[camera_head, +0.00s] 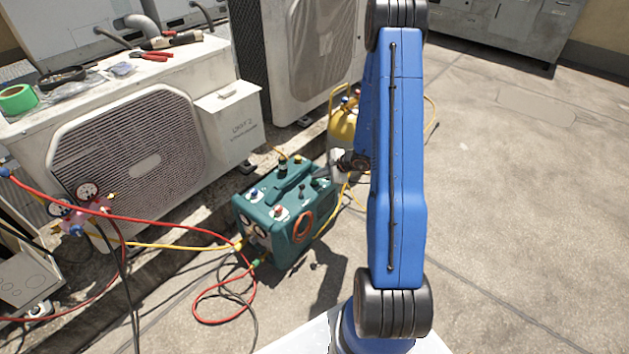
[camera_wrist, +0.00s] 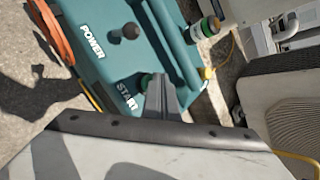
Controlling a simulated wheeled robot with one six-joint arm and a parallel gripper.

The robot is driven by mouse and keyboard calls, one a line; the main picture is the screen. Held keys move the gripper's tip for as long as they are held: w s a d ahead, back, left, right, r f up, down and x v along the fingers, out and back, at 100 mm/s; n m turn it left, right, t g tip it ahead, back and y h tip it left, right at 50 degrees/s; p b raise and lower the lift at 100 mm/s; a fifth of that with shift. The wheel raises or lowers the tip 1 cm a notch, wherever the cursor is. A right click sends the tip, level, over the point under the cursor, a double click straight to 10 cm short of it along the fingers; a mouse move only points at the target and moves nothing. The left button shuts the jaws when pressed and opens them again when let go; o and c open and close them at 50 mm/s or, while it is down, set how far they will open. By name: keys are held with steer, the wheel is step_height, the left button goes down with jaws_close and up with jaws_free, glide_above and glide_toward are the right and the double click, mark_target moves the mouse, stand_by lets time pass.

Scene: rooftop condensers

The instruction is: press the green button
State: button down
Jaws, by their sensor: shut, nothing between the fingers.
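The green button (camera_wrist: 146,80) shows in the wrist view beside the white word START, on top of a teal machine (camera_wrist: 110,60). My gripper (camera_wrist: 160,82) is shut and empty, its dark fingertips right at the button and covering part of it. I cannot tell whether they touch it. In the head view the teal machine (camera_head: 268,222) stands on the ground left of my arm. My gripper (camera_head: 328,174) is at the right end of its top there, and I cannot make out the green button.
A black knob (camera_wrist: 124,34) stands near the word POWER. A green-and-white capped fitting (camera_wrist: 206,27) stands at the machine's edge. Red and yellow hoses (camera_head: 150,243) run left of the machine. Condenser units (camera_head: 140,140) stand behind; open paving (camera_head: 520,200) lies right.

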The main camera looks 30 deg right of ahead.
mark_target(317, 181)
steer(key=shift+f, duration=0.45)
stand_by(0.5)
steer(key=shift+r, duration=1.2)
steer(key=shift+r, duration=0.1)
steer(key=shift+r, duration=2.4)
